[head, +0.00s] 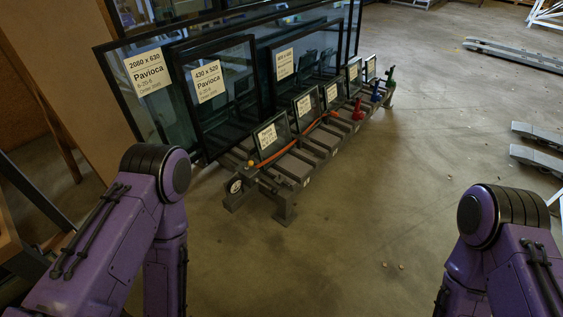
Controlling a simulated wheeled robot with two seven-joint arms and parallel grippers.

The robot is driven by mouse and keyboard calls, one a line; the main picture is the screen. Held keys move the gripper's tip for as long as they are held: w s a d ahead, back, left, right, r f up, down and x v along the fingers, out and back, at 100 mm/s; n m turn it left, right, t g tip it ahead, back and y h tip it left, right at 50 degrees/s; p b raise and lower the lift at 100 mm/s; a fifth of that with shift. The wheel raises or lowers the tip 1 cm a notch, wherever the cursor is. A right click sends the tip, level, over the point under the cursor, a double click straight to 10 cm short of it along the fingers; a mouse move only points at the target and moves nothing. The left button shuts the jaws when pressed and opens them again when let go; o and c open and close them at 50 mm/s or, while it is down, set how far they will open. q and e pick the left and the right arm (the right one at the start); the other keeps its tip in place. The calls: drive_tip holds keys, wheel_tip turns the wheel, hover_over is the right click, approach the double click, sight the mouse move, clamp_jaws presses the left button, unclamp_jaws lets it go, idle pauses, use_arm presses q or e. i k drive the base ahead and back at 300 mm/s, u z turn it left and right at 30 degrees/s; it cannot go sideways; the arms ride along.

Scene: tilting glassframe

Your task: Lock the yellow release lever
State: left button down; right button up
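A small yellow-orange knob (250,163) shows at the near end of the glass rack (262,181), next to a round dial (235,186). It looks like the yellow release lever, but it is too small to tell its position. My two purple arms hang at the lower left and lower right, apart from the rack. Neither gripper is in view; both lie below the picture's lower edge.
The rack holds several dark-framed glass panes (222,95) with labels. An orange strap (290,147) runs along it. A red lever (357,110), blue lever (376,93) and green lever (390,78) stand at its far end.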

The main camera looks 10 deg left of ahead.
sight(251, 163)
drive_tip(key=z, duration=0.05)
drive_tip(key=i, duration=0.9)
drive_tip(key=u, duration=0.35)
